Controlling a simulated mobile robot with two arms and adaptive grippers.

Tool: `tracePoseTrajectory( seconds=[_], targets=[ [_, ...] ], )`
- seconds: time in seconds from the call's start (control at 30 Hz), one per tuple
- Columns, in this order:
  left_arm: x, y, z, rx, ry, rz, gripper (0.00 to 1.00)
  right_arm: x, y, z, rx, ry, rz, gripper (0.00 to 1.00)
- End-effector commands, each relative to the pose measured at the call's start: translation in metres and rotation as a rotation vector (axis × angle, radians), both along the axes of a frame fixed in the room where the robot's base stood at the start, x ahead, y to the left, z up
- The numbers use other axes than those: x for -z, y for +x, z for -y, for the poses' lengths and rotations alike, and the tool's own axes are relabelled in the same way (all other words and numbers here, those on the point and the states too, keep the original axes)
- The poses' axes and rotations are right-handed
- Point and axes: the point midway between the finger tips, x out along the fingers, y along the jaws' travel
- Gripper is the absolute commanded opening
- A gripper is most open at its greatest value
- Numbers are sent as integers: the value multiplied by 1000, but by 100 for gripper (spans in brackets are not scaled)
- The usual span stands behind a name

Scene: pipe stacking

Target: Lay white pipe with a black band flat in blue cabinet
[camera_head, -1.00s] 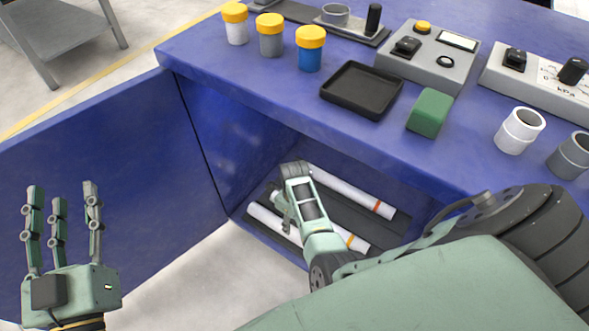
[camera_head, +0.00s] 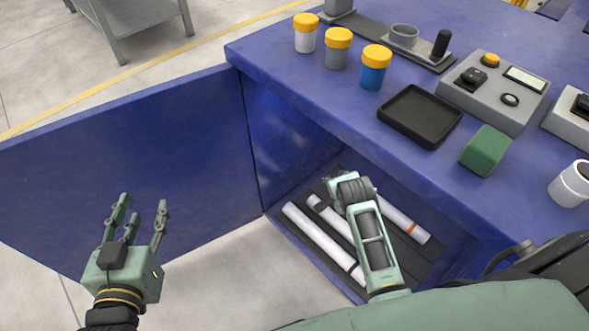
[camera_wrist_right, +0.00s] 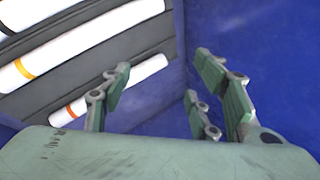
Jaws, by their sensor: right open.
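The white pipe with a black band (camera_head: 318,238) lies flat on the floor of the open blue cabinet (camera_head: 257,140), nearest the opening. Its black band is near its lower end, and part of it shows at the upper left of the right wrist view (camera_wrist_right: 35,10). My right gripper (camera_wrist_right: 160,75) is open and empty, its fingers spread apart from that pipe. In the head view my right gripper (camera_head: 345,190) is inside the cabinet above the other pipes, its fingertips mostly hidden. My left gripper (camera_head: 143,203) is open and empty, fingers up, in front of the cabinet door.
A white pipe with an orange band (camera_wrist_right: 70,47) and one with a red band (camera_head: 402,219) lie beside it. The blue door (camera_head: 130,150) stands open at left. The tabletop above holds yellow-lidded jars (camera_head: 338,48), a black tray (camera_head: 420,115) and a green block (camera_head: 486,150).

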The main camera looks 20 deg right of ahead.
Motion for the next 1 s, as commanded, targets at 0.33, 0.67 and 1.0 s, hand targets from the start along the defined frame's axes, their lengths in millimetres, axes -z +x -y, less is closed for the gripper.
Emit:
tracePoseTrajectory(
  seconds=[0.33, 0.67, 1.0],
  targets=[
    [0, 0, 0, -1, 0, 1, 40, -184, -31, -126, -989, -784, 398, 56],
    [-1, 0, 0, 0, 0, 2, 40, -268, -70, -181, -1210, -1127, 587, 56],
    [-1, 0, 0, 0, 0, 2, 40, -269, -70, -181, -1211, -1131, 586, 56]
  ],
)
